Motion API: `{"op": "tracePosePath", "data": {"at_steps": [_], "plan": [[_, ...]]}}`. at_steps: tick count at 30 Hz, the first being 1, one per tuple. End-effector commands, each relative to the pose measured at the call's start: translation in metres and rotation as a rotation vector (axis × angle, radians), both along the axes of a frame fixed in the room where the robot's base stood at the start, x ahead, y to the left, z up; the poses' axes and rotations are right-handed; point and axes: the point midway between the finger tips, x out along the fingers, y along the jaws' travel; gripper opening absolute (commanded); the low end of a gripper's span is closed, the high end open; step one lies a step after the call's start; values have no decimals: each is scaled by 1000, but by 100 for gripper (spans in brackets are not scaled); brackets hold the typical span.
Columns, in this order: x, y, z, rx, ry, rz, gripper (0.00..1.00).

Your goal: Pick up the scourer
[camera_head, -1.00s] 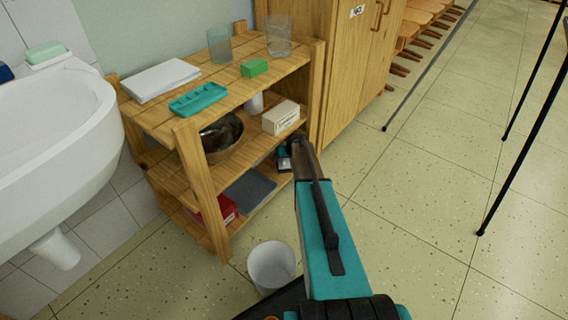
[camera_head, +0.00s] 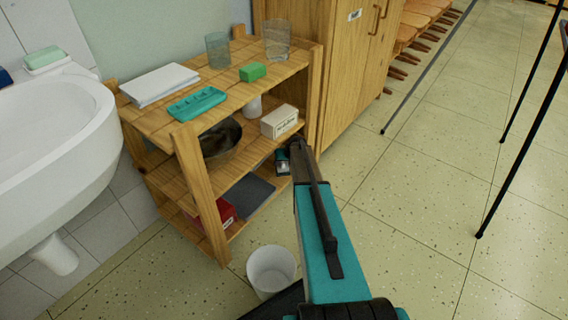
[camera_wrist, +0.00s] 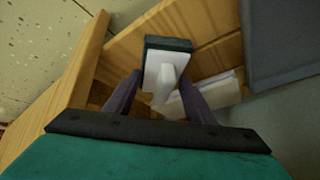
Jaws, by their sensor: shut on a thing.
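The scourer (camera_wrist: 168,66) has a dark green pad and a white back with a white handle. It lies between the two dark fingers of my gripper (camera_wrist: 160,98) in the wrist view, and the fingers are shut on its handle. In the head view my gripper (camera_head: 291,152) reaches into the right end of the wooden shelf unit, between its middle and lower boards. The scourer (camera_head: 282,162) shows there as a small dark and white patch, partly hidden by my arm. I cannot tell whether it still touches the board.
A white box (camera_head: 279,122) and a metal bowl (camera_head: 222,150) stand on the middle board (camera_head: 250,143). A dark grey flat item (camera_head: 248,193) and a red box (camera_head: 226,212) lie below. A white bin (camera_head: 271,269) stands on the floor. A wooden cupboard (camera_head: 340,60) is behind.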

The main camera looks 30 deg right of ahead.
Motion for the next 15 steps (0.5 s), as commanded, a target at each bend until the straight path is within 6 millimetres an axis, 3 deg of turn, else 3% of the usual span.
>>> {"op": "tracePosePath", "data": {"at_steps": [6,15], "plan": [[-2,0,16,1,0,-1,23],[-46,8,16,1,1,-2,23]]}}
